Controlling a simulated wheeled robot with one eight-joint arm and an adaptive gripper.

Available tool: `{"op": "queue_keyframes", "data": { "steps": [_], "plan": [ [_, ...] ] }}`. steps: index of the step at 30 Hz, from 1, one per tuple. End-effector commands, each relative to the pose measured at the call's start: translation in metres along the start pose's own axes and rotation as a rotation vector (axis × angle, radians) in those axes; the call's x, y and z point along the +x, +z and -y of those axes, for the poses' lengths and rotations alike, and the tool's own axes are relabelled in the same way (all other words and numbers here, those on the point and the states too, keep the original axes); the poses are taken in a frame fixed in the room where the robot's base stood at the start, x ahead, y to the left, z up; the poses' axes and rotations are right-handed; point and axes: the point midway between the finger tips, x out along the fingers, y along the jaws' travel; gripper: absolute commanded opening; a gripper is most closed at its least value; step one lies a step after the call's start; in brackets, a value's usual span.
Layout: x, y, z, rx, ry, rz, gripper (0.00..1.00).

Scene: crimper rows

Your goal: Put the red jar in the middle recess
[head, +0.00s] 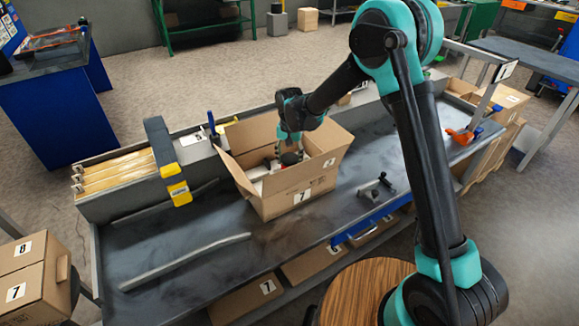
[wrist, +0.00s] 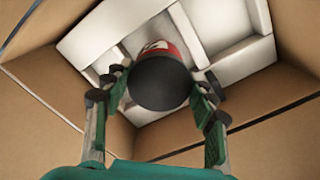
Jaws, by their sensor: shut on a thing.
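The red jar (wrist: 160,82) has a dark round lid facing the wrist camera and a red side with a white mark beyond it. My gripper (wrist: 160,92) is shut on the jar, with one finger on each side near the lid. In the head view, my gripper (head: 289,147) reaches down into the open cardboard box (head: 292,192), and part of the jar (head: 289,159) shows there. The white insert (wrist: 95,40) inside the box has dividers and recesses. The jar covers part of its middle, so I cannot tell whether the jar's base is in a recess or above it.
The box flaps stand open around my gripper, with cardboard walls close on several sides. The box stands on a dark grey bench (head: 200,255). A grey strip (head: 185,262) lies left of it and a small black tool (head: 376,187) lies right of it.

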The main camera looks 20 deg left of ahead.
Motion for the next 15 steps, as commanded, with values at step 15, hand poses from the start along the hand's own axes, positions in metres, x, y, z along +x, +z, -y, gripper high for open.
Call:
{"op": "queue_keyframes", "data": {
  "steps": [15],
  "plan": [
    [0.035, 0.000, 0.000, 0.000, 0.000, 0.000, 0.01]
  ]
}}
